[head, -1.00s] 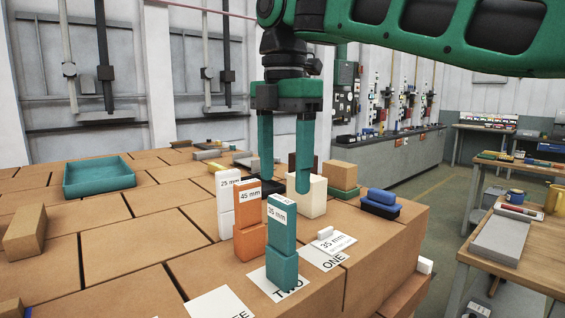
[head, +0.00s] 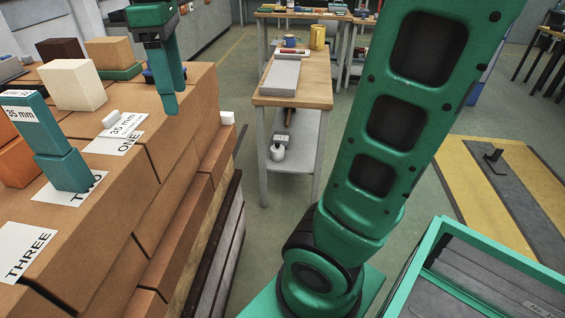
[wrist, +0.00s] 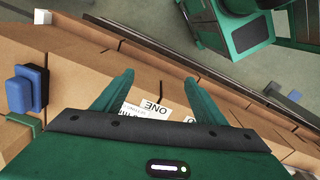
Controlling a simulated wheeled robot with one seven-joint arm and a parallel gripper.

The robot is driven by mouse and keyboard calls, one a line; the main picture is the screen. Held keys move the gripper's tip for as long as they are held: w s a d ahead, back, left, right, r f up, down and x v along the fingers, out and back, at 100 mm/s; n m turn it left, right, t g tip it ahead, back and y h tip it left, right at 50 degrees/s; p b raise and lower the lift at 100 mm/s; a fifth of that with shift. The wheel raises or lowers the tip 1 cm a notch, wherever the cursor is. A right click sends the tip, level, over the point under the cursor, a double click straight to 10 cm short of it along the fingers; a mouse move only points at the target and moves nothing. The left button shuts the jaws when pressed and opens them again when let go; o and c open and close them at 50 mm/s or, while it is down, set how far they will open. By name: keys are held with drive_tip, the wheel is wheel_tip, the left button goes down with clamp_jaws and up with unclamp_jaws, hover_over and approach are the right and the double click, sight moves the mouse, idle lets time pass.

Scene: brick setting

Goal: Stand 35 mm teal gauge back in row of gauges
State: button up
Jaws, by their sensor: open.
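A teal gauge (head: 50,140) labelled "35 mm" stands upright on the card TWO (head: 90,187) at the left of the head view. It has an upper and a lower teal section, slightly offset. The card ONE (head: 105,146) and a "35 mm" card (head: 124,124) lie beyond it, with no tall gauge on them. My gripper (head: 172,92) is open and empty, right of these cards near the stack's edge. In the wrist view, my gripper (wrist: 158,82) shows both fingers apart above the cards (wrist: 150,108).
A cream block (head: 72,85) stands behind. The card THREE (head: 25,250) is bare. Blue blocks (wrist: 27,88) sit near the gripper. The stack drops off at its right edge; a workbench (head: 290,92) stands beyond.

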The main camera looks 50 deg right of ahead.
drive_tip(key=s+d+f+m, duration=0.7)
drive_tip(key=s+f+m, duration=0.1)
drive_tip(key=s+f, duration=0.1)
drive_tip(key=s+d+f+m, duration=0.7)
drive_tip(key=s+f+m, duration=0.1)
drive_tip(key=s+f, duration=0.2)
drive_tip(key=shift+m, duration=0.3)
drive_tip(key=shift+r, duration=0.1)
